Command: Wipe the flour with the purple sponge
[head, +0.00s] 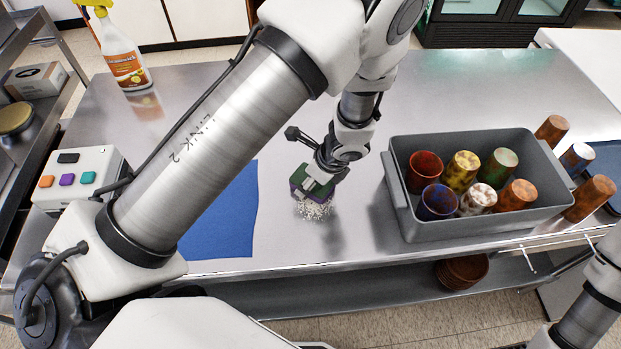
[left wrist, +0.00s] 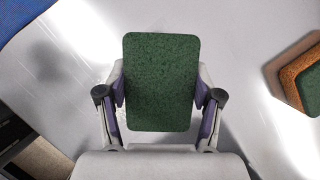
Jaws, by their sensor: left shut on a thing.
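My left gripper (head: 314,181) reaches down to the steel counter and is shut on a sponge (head: 318,188). Its green face fills the middle of the left wrist view (left wrist: 161,82), between the two fingers. Purple shows at its sides in the head view; most of its lower part is hidden. The flour (head: 314,211) is a white speckled patch on the counter, directly below and in front of the sponge. I cannot tell whether the sponge touches it. My right gripper is out of view.
A blue mat (head: 228,220) lies left of the flour. A grey bin (head: 480,232) of several cups stands to the right. A spray bottle (head: 126,62) and a button box (head: 78,176) are at left. An orange-and-green block (left wrist: 300,75) shows in the left wrist view.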

